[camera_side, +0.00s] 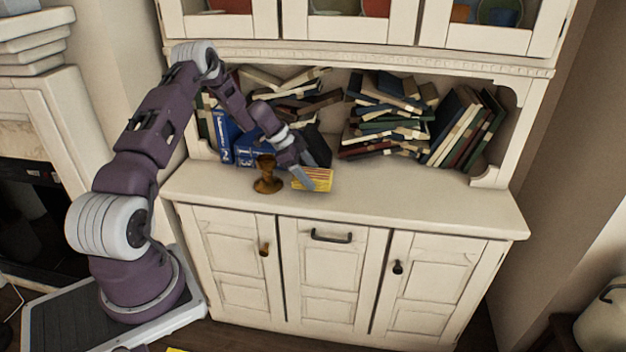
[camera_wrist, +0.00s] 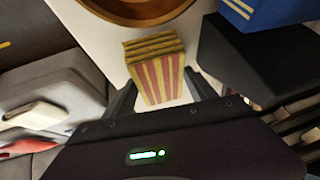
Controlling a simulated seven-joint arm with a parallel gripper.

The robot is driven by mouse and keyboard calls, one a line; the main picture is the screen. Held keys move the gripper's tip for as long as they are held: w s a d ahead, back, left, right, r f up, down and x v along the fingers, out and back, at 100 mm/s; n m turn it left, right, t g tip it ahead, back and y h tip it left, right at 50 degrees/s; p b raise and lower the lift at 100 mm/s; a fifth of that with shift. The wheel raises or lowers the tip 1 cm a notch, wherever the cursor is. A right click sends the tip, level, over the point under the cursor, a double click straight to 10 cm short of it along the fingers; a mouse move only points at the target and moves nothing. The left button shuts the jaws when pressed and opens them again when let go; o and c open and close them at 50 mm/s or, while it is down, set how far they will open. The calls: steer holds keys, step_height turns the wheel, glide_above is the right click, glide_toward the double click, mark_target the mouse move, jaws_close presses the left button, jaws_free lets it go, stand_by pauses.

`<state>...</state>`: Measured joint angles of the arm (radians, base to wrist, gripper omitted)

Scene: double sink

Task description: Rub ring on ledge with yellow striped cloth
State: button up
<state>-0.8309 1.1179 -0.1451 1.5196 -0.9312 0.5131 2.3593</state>
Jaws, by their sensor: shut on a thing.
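In the wrist view the cloth (camera_wrist: 157,78) sits between the fingers of my gripper (camera_wrist: 160,95). My gripper (camera_side: 301,178) is shut on it, low over the ledge; I cannot tell whether the cloth touches the surface. I cannot make out a ring mark on the ledge in either view.
A brown wooden stand (camera_side: 268,177) is close left of the cloth; a round brown rim (camera_wrist: 140,8) shows in the wrist view. Blue books (camera_side: 228,138) and a dark block (camera_side: 316,147) are behind. Book piles fill the shelf. The right ledge is clear.

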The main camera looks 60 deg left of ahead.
steer(key=shift+r, duration=2.8)
